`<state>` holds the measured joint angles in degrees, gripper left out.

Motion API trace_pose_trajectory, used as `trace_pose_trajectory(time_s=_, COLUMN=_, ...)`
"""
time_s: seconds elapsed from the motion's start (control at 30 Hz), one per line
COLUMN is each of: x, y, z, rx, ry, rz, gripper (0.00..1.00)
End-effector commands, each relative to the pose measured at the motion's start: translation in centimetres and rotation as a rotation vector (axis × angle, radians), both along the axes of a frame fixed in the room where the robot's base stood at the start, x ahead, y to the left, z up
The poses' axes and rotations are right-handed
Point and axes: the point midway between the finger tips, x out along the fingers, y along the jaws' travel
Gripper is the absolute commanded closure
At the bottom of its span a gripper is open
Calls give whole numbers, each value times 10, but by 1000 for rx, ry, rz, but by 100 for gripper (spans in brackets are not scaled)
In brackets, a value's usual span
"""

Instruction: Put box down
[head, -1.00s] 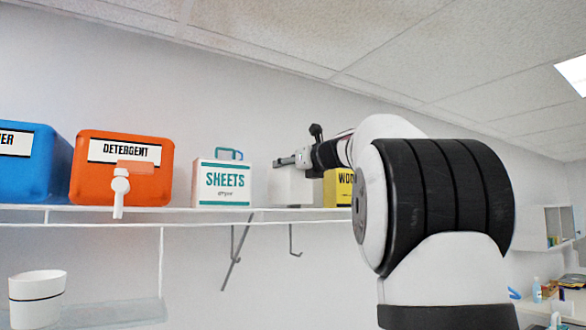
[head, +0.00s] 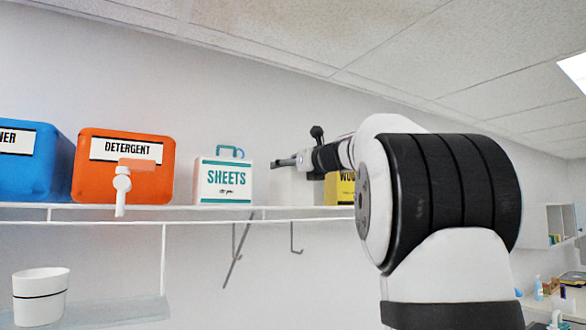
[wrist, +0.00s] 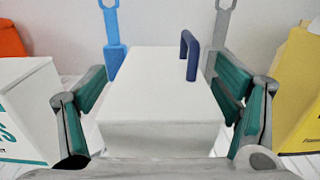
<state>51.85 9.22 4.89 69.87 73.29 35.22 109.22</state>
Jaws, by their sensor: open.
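The box is plain white with a dark blue handle on top. It shows large in the wrist view (wrist: 155,85) and partly behind my gripper in the head view (head: 293,190). It stands upright on the white wall shelf (head: 200,213). My gripper (head: 284,162) is at the box's top. In the wrist view my gripper (wrist: 165,95) is open, with one finger on each side of the box. I cannot tell whether either finger touches it. The box's underside is hidden.
A white SHEETS box (head: 223,182) stands close on the left, then an orange detergent container (head: 122,183) with a tap and a blue container (head: 35,175). A yellow box (head: 341,188) is close on the right, partly hidden by my arm. A white cup (head: 40,298) is below.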

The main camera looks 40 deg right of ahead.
Motion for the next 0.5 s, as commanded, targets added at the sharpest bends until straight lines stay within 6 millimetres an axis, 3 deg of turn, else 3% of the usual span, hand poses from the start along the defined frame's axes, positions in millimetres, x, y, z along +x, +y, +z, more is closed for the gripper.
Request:
trace_pose_trajectory(time_s=0.17, x=-15, y=3, z=2, rx=-1, ry=0, rz=-3, gripper=17)
trace_pose_trajectory(time_s=0.5, x=-80, y=19, z=1, rx=-1, ry=-1, rz=-3, gripper=17)
